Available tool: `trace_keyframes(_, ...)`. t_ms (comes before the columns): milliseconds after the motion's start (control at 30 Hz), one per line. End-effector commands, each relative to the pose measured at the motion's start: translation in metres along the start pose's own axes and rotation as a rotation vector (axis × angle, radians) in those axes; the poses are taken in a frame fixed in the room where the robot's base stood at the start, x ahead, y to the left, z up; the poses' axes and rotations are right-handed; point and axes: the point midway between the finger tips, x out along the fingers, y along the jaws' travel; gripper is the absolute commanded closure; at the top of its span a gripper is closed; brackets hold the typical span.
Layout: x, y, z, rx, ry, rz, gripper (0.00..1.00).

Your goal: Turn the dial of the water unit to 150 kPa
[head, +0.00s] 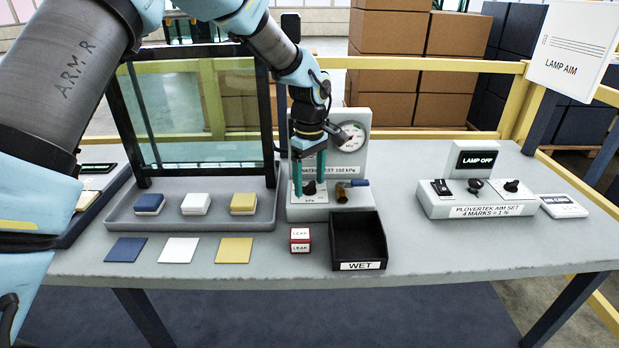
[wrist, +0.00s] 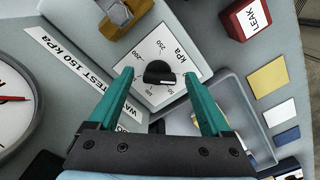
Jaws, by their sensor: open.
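The water unit (head: 352,200) is a grey box with an upright back panel near the middle of the table. Its dial (wrist: 158,73) is a black knob on a white kPa scale plate; a pale mark shows on its right side in the wrist view. I cannot tell the exact setting. In the head view the dial (head: 309,188) sits between my teal fingertips. My gripper (head: 310,182) points down, open, with its fingers on either side of the knob. In the wrist view my gripper (wrist: 158,75) shows gaps between both fingertips and the knob.
A round gauge (head: 350,137) with a red needle is on the panel. A black WET bin (head: 360,266) and a red LEAK block (head: 300,247) stand in front. A glass pane (head: 190,115) stands left.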

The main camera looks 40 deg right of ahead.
Motion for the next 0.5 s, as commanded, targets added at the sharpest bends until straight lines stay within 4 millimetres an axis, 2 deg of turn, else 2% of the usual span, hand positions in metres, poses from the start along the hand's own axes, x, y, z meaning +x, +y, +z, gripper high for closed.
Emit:
trace_keyframes(300, 0.0022, -0.0001, -0.0002, 0.000, 0.001, 0.000, 0.19)
trace_keyframes(500, 0.0021, -0.0001, -0.0002, 0.000, 0.000, 0.000, 0.41)
